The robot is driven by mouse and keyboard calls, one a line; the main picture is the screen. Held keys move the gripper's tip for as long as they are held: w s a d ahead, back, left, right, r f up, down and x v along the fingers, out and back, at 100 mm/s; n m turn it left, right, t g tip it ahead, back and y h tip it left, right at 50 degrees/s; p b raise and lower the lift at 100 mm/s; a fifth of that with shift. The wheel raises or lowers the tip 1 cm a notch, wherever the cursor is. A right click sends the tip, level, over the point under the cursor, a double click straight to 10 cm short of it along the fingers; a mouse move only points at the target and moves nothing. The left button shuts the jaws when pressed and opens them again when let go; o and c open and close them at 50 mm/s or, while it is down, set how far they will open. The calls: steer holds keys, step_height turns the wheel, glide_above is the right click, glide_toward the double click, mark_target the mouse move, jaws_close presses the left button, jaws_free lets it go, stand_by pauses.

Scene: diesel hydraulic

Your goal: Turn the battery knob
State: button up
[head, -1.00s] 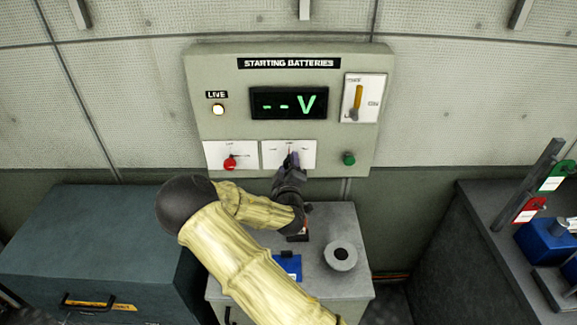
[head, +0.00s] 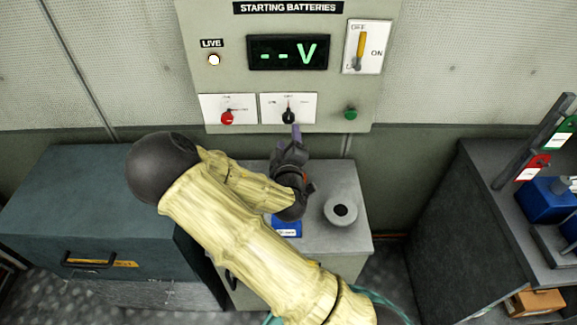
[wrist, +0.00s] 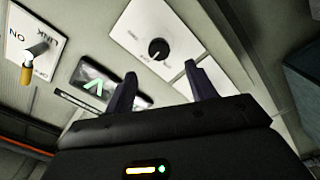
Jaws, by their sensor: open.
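The starting batteries panel (head: 230,75) is on the wall. A small black knob (head: 288,117) is on its middle white plate, its mark seeming to point up; I take it as the battery knob. In the wrist view the black knob (wrist: 158,49) shows whole, beyond and between my fingertips. My gripper (head: 296,134) is just below and in front of the knob, apart from it. In the wrist view my gripper (wrist: 158,72) has its fingers spread, with nothing between them. The display (head: 288,52) reads "-- V".
A red knob (head: 227,118) is left of the black one, and a green button (head: 350,112) is right. An orange-handled switch (head: 361,50) is upper right.

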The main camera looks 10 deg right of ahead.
steer(key=s, duration=0.1)
steer(key=s+p, duration=0.1)
steer(key=a+p, duration=0.1)
steer(key=shift+s+r, duration=0.25)
steer(key=shift+s, duration=0.15)
steer(key=s+p, duration=0.1)
steer(key=p, duration=0.2)
steer(key=s+p, duration=0.2)
steer(key=p, duration=0.1)
steer(key=s+p, duration=0.2)
steer(key=p, duration=0.1)
steer(key=shift+s+a+f, duration=0.15)
steer(key=shift+a+f, duration=0.1)
steer(key=shift+a, duration=0.05)
